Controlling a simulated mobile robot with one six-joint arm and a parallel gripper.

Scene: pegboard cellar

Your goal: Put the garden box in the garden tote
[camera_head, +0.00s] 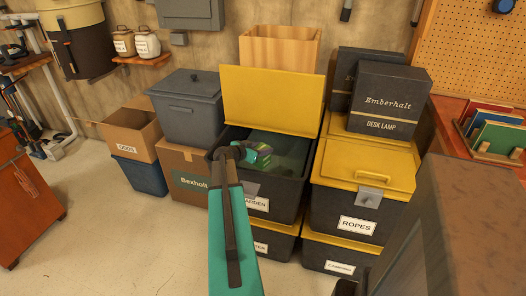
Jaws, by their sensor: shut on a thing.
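The garden tote (283,205) is a black bin with a label reading "ARDEN", partly covered by my arm. It stands on another black bin, and its yellow lid (272,95) is swung up and open at the back. My gripper (265,154) is over the open tote, around its mouth, shut on a dark green thing (290,148) that looks like the garden box. Most of this box lies within the tote's outline. My wrist hides its left part, and I cannot tell whether it touches the tote floor.
The ropes tote (340,205), lid closed, stands right of it, with dark lamp boxes (388,100) on top. Left are a cardboard box (190,158), a grey lidded bin (188,110) and an open carton (135,130). A wooden box (280,48) stands behind. Floor at front left is clear.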

